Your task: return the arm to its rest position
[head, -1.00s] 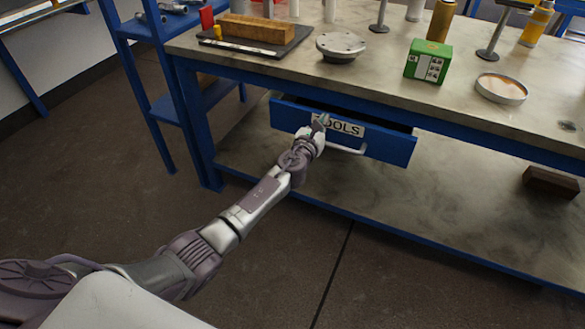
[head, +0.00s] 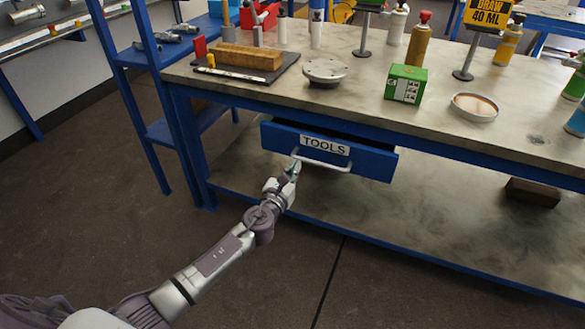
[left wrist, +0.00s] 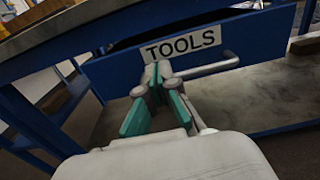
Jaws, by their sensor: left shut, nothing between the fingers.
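My left arm comes in from the lower left in the head view. Its gripper (head: 294,168) is shut and empty, just in front of the left end of the drawer handle (head: 325,163). In the left wrist view the shut gripper (left wrist: 155,75) has green finger pads and stands in front of the "TOOLS" label and beside the handle (left wrist: 205,69). The blue drawer (head: 372,163) is pulled partly out under the bench top. I cannot tell whether the fingers touch the handle. My right gripper is not in view.
The workbench (head: 420,105) carries a grey flanged disc (head: 325,71), a green box (head: 406,83), a shallow round dish (head: 474,106) and several bottles. A blue shelf rack (head: 150,52) stands at the left. A brown block (head: 533,192) lies on the lower shelf. Floor in front is clear.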

